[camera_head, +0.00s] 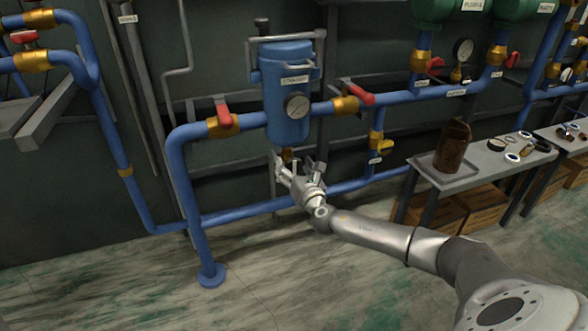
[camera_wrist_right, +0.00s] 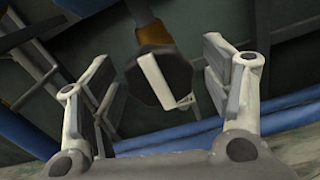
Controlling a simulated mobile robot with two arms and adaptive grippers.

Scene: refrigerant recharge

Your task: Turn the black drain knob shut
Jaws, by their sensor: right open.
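The black drain knob (camera_wrist_right: 160,77) shows in the right wrist view, with a pale bar across its face and a brass fitting (camera_wrist_right: 152,33) behind it. It lies between the spread fingers of my right gripper (camera_wrist_right: 160,95), with a gap on both sides. In the head view my right gripper (camera_head: 292,172) is just below the blue strainer vessel (camera_head: 288,100), by the brass drain fitting (camera_head: 287,155). The gripper hides the knob in that view. My right gripper is open and empty. My left gripper is not in view.
Blue pipes with red-handled valves (camera_head: 222,117) run to both sides of the vessel. A lower blue pipe (camera_head: 245,211) passes close behind my gripper. A grey table (camera_head: 480,165) with a brown container (camera_head: 453,146) stands further right.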

